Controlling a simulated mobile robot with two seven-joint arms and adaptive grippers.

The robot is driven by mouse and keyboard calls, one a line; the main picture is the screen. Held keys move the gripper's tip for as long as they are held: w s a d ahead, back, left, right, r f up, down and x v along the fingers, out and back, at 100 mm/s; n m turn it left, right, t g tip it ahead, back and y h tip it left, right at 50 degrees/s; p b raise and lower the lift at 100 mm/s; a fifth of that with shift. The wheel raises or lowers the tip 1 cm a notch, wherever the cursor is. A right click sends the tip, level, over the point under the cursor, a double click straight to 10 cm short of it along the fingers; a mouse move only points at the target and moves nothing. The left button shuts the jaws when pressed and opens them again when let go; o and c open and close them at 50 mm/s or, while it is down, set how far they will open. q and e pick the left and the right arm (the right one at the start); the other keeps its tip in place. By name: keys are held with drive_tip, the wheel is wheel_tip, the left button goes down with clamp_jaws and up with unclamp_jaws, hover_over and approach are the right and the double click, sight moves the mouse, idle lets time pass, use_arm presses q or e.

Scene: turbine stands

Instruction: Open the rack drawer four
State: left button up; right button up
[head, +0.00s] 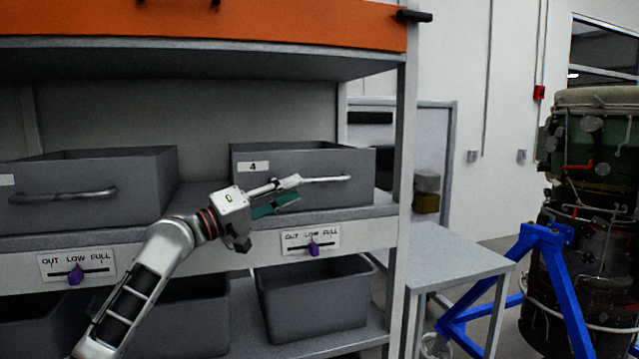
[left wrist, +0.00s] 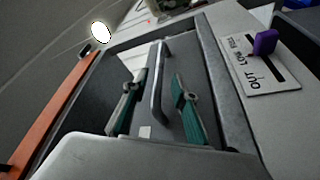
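Drawer four (head: 240,172) is a grey bin with a white "4" label (head: 253,166) and a metal bar handle (head: 335,179) on its front. It sits on the rack's middle shelf, right of another grey drawer. My left gripper (head: 288,191) is at the left part of the handle. In the left wrist view the gripper (left wrist: 158,105) is open, with its teal-padded fingers apart on either side of the handle (left wrist: 158,85). The handle lies between the fingers, and a gap shows on both sides. My right gripper is in neither view.
A second drawer (head: 90,190) with a handle stands at left. Below are labelled sliders with purple knobs (head: 314,248) and open grey bins (head: 315,300). A rack post (head: 402,190) stands right of drawer four. Farther right are a grey table (head: 450,255) and a turbine on a blue stand (head: 560,270).

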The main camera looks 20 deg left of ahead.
sight(313, 182)
use_arm(q)
drive_tip(key=x, duration=0.6)
drive_tip(key=shift+w+d+r+p, duration=0.1)
drive_tip(key=shift+w+d+p, duration=0.15)
drive_tip(key=shift+d+p, duration=0.05)
clamp_jaws()
